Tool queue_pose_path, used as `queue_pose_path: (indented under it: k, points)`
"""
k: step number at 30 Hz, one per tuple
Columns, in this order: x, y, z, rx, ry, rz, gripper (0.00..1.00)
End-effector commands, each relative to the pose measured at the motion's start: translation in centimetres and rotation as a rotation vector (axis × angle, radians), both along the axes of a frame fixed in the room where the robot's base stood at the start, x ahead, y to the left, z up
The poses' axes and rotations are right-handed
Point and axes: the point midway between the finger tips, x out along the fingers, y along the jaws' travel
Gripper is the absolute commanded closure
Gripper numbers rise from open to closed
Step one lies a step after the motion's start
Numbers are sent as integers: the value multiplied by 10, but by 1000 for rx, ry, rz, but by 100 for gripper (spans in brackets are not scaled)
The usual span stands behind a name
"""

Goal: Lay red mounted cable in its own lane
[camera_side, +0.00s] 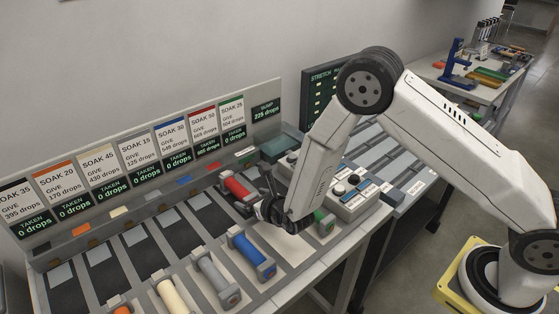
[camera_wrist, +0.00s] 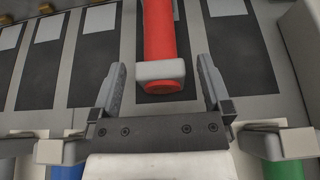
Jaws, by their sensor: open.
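The red mounted cable (camera_side: 237,187) lies at the back of the rack, below the placard with the red stripe (camera_side: 203,121). In the wrist view the red cable (camera_wrist: 160,35) lies lengthwise along a dark lane strip (camera_wrist: 180,88), its light grey end block (camera_wrist: 160,70) toward me. My gripper (camera_side: 264,207) is at the near end of the red cable. In the wrist view my gripper (camera_wrist: 162,75) is open, one finger on each side of the end block, with a gap on both sides. The cable's far end is out of the wrist view.
Blue (camera_side: 251,255), grey (camera_side: 217,280) and cream (camera_side: 172,296) mounted cables stand along the front, with an orange one (camera_side: 122,311) partly cut off. A green one (camera_side: 324,222) is right of my gripper. A button box (camera_side: 352,190) stands further right. Other dark lanes (camera_side: 148,252) look empty.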

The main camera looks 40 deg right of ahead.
Motion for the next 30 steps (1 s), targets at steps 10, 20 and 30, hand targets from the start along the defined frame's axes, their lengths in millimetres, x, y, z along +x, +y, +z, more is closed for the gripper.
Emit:
queue_pose_path:
  k: [10,20,30]
  points:
    - [-33,-3,13,0,0,0,1]
    - [-58,-4,23,0,1,1,1]
    - [-62,-5,25,1,0,0,1]
